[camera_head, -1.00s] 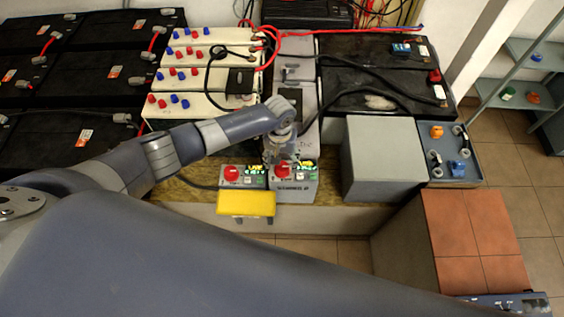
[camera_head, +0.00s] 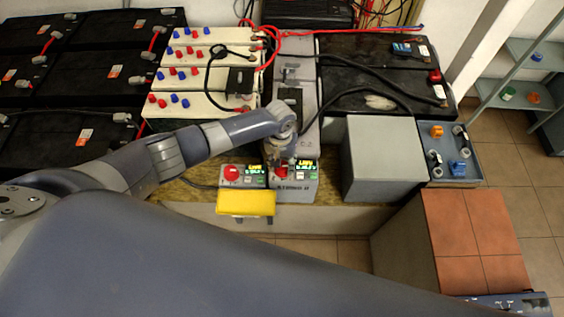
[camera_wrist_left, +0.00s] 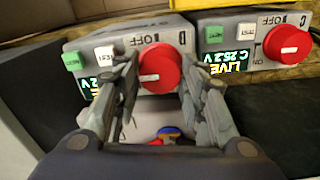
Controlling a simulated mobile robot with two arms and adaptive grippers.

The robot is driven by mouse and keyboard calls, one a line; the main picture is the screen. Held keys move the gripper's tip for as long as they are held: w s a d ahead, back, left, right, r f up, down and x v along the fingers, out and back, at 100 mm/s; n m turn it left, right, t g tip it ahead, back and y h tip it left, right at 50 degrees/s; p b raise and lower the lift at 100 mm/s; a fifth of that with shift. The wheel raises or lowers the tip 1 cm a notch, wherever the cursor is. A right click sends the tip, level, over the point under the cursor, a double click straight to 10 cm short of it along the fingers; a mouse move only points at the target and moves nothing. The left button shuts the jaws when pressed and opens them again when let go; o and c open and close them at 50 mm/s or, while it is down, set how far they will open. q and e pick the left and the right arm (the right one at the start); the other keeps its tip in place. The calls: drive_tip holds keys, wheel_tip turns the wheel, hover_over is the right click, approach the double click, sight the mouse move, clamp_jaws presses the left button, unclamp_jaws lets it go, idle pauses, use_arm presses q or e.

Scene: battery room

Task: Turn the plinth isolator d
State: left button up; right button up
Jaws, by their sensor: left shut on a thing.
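The plinth isolator d (camera_head: 296,190) is a grey box with a red round knob and a lit display, at the plinth's front edge. In the left wrist view its red knob (camera_wrist_left: 158,72) carries a white mark lying roughly level, with OFF printed above and a letter D beside it. My left gripper (camera_wrist_left: 160,80) has a finger on each side of this knob and is shut on it. In the head view the gripper (camera_head: 281,168) comes down from above and hides part of the knob. The fingers partly cover the display in the left wrist view. My right gripper is not in view.
A similar isolator marked C (camera_wrist_left: 262,42), with a red knob and a LIVE display, stands close beside it. A yellow block (camera_head: 246,203) is in front of that one. A large grey box (camera_head: 382,160) stands to the right. Batteries and cables fill the area behind.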

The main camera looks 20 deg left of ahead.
use_arm(q)
drive_tip(key=m, duration=0.8)
drive_tip(key=shift+m, duration=0.3)
drive_tip(key=m, duration=0.4)
drive_tip(key=shift+d+m, duration=0.1)
drive_tip(key=shift+m, duration=0.2)
drive_tip(key=shift+m+b, duration=0.35)
drive_tip(key=shift+m, duration=1.95)
drive_tip(key=o, duration=1.1)
drive_tip(key=shift+c, duration=0.2)
